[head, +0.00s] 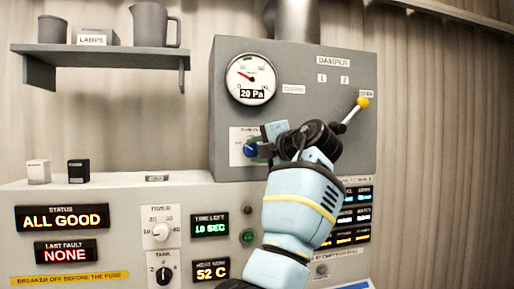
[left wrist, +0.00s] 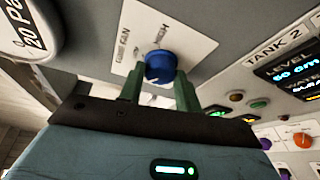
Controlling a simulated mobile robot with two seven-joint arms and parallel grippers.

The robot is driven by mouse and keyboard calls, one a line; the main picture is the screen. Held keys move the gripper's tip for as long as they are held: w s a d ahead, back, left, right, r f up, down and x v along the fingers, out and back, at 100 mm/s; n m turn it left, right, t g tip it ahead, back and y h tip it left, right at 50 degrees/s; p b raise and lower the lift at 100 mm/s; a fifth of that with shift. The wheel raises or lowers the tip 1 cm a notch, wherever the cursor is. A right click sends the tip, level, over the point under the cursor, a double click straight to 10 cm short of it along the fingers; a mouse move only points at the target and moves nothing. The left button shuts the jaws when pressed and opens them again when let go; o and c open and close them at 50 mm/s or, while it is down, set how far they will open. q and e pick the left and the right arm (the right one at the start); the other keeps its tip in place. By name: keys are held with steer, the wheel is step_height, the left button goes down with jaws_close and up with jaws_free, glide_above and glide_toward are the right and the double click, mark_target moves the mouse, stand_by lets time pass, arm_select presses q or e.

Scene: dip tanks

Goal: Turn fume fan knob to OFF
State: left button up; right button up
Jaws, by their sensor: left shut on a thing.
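The fume fan knob (head: 251,149) is a blue round knob on a white plate (head: 237,146) on the grey cabinet. It also shows in the left wrist view (left wrist: 160,66), with part of the plate's lettering readable as "HIGH". My left gripper (head: 262,150) is at the knob, and its green fingers (left wrist: 160,85) stand on either side of it, shut on it. Much of the plate's right side is hidden by the gripper in the head view. The OFF mark cannot be read. My right gripper is not in view.
A pressure gauge (head: 251,79) reading 20 Pa sits above the knob. A damper lever (head: 352,114) with a yellow ball end stands to the right of my arm. A lower panel (head: 120,205) holds displays, TIMER and TANK knobs. A shelf (head: 100,50) hangs at upper left.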

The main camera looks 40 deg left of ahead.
arm_select(q)
steer(key=shift+r+n, duration=0.1)
steer(key=shift+n, duration=0.2)
steer(key=o, duration=1)
steer(key=shift+c, duration=0.2)
steer(key=f+b+v, duration=0.1)
steer(key=v, duration=0.6)
steer(key=shift+s+d+r, duration=0.2)
steer(key=shift+d+r, duration=0.15)
steer(key=shift+r, duration=0.2)
